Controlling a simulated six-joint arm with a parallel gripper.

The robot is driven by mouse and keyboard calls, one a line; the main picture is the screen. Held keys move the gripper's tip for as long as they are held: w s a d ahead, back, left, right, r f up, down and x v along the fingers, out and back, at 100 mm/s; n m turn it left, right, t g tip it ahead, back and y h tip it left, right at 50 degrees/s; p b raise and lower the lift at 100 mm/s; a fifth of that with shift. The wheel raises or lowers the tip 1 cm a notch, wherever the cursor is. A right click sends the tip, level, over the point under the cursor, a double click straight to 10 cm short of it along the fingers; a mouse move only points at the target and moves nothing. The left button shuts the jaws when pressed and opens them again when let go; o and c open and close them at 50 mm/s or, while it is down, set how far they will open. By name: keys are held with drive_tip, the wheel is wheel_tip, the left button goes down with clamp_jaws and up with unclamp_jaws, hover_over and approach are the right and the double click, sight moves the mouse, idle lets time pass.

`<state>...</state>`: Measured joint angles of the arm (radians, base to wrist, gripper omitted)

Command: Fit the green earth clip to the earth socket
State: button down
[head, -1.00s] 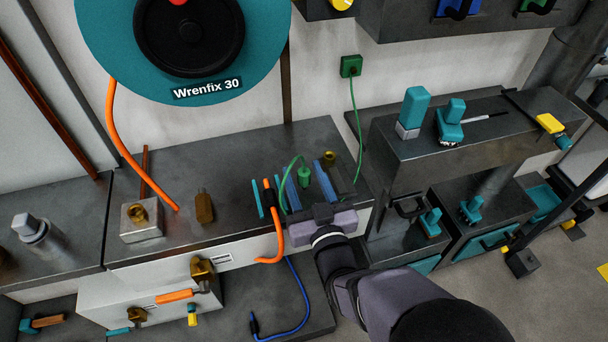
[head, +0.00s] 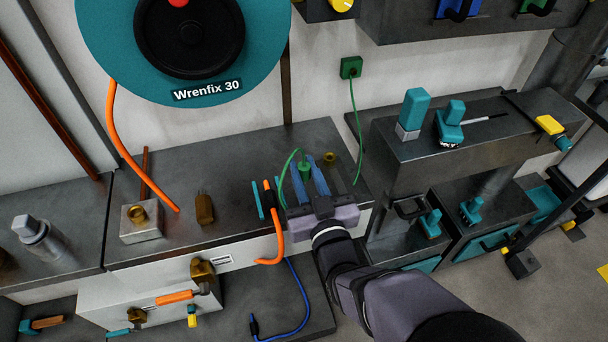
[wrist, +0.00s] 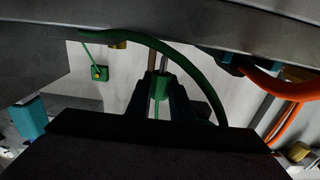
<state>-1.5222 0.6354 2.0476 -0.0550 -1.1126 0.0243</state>
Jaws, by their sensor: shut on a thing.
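A green lead loops from the clip to the left in the head view. A green wall box (head: 351,67) has a green cable hanging down to the bench. A brass fitting (head: 330,158) stands just right of the clip, apart from it. I cannot tell for sure which is the earth socket.
An orange hose (head: 277,235) with a dark end and a teal strip (head: 257,199) lie just left of my gripper. A metal block with a brass ring (head: 141,220) and a brown fitting (head: 204,208) stand further left.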

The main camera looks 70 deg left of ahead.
sight(305, 166)
wheel_tip(305, 166, up, 8)
drive_tip(key=shift+f, duration=0.1)
idle(1.1)
drive_tip(key=w+a, duration=0.5)
drive_tip(key=w, duration=0.2)
drive_tip(key=shift+w+a, duration=0.2)
drive_tip(key=shift+w, duration=0.15)
idle(0.9)
drive_tip(key=shift+f+b, duration=0.25)
drive_tip(key=shift+b, duration=0.3)
idle(1.0)
drive_tip(key=shift+f+b, duration=1.2)
drive_tip(key=shift+f, duration=0.05)
drive_tip(key=shift+f+b, duration=0.25)
drive_tip(key=shift+b, duration=0.25)
idle(0.8)
